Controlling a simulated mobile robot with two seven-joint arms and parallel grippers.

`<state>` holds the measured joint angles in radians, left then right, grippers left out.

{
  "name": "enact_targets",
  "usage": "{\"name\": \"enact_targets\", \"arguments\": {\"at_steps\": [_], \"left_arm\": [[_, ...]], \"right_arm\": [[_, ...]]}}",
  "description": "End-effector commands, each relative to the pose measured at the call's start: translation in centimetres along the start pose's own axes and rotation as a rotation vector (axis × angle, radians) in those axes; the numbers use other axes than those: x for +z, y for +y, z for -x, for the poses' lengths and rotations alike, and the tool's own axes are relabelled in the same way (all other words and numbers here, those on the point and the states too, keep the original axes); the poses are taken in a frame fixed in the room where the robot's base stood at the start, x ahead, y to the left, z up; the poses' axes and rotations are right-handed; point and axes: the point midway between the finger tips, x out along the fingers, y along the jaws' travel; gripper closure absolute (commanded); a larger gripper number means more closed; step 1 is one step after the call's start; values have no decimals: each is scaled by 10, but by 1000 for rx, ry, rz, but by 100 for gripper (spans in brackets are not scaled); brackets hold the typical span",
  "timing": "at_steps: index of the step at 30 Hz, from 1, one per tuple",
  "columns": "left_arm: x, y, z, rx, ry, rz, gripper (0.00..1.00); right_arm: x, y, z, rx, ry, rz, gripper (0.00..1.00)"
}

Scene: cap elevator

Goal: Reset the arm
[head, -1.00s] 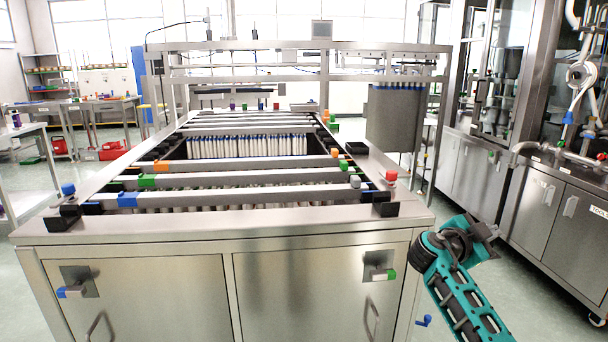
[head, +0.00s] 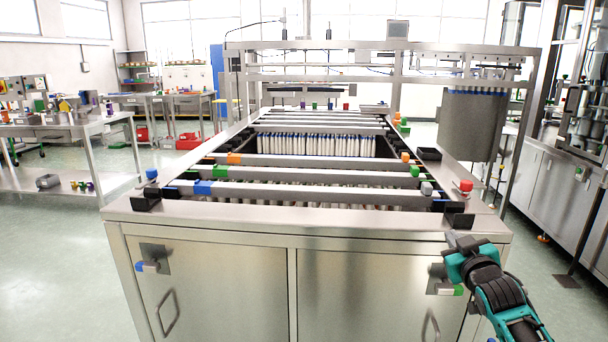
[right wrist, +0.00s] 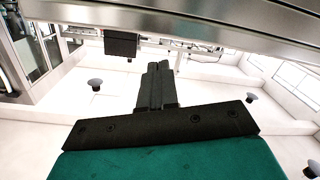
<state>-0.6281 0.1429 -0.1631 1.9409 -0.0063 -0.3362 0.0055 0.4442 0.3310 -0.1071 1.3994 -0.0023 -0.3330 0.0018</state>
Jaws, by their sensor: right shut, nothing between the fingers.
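My right arm comes in at the lower right of the head view. Its gripper (head: 457,240) is beside the front right corner of the steel cap elevator (head: 205,222), in front of its top edge; whether it touches cannot be told. In the right wrist view the dark fingers (right wrist: 157,85) of this gripper are together with nothing between them. A steel edge (right wrist: 215,22) of the machine crosses the top of that view, close to the fingertips. My left gripper is in neither view.
A blue-tipped handle (head: 149,266) is on the left door. A red knob (head: 466,186) stands on the right rim. Open floor (head: 60,270) lies left of the machine.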

Motion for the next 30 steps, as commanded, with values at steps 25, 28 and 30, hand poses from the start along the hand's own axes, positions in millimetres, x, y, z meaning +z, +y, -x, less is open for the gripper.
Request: {"name": "enact_targets", "arguments": {"at_steps": [25, 28, 30], "left_arm": [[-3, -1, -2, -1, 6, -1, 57], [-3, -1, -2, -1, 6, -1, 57], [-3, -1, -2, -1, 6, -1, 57]], "right_arm": [[212, -208, 328, -343, -454, -206, 100], [214, -212, 344, -350, -474, -218, 100], [214, -212, 348, -352, -479, -222, 100]]}}
